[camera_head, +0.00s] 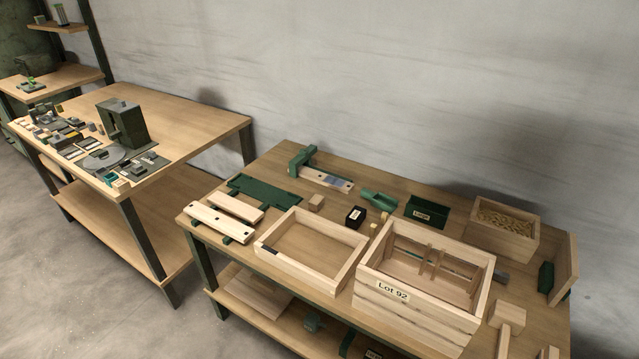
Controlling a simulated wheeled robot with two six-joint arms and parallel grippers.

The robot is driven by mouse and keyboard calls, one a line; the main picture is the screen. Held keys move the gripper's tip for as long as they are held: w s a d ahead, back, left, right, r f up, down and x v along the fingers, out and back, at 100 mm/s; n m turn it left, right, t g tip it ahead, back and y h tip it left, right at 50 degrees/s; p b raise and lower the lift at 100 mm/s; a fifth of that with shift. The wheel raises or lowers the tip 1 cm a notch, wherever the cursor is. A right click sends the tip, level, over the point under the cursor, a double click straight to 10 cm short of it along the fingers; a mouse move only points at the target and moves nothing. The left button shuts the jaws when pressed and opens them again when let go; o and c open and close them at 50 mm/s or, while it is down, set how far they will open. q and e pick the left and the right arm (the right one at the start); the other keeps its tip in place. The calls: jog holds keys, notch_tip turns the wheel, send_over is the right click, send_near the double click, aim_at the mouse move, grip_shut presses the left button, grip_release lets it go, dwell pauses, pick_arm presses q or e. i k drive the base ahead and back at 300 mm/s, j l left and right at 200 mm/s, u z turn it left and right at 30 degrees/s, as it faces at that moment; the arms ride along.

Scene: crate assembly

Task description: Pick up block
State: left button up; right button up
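A small light wooden block (316,202) lies on the workbench (400,190), behind the shallow open wooden tray and to the right of the green plate. It stands apart from the things around it. Neither of my grippers shows in this view, so nothing is seen touching the block.
A shallow wooden tray (283,262) and a slatted crate (412,308) labelled "Lot 92" fill the bench front. A green plate (265,192), pale planks (218,222), a black box (355,216), a green bin (427,212) and a filled wooden box (488,240) surround the block.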

aim_at(317, 202)
jog(key=i+j+z, duration=0.1)
jog(key=j, duration=0.25)
jog(key=i+j+z, duration=0.1)
jog(key=i+j, duration=0.35)
jog(key=j, duration=0.25)
jog(key=i+j+z, duration=0.15)
jog(key=j, duration=0.2)
jog(key=i+j+z, duration=0.1)
jog(key=j, duration=0.25)
jog(key=i+j+z, duration=0.1)
jog(key=j, duration=0.3)
jog(key=i, duration=0.1)
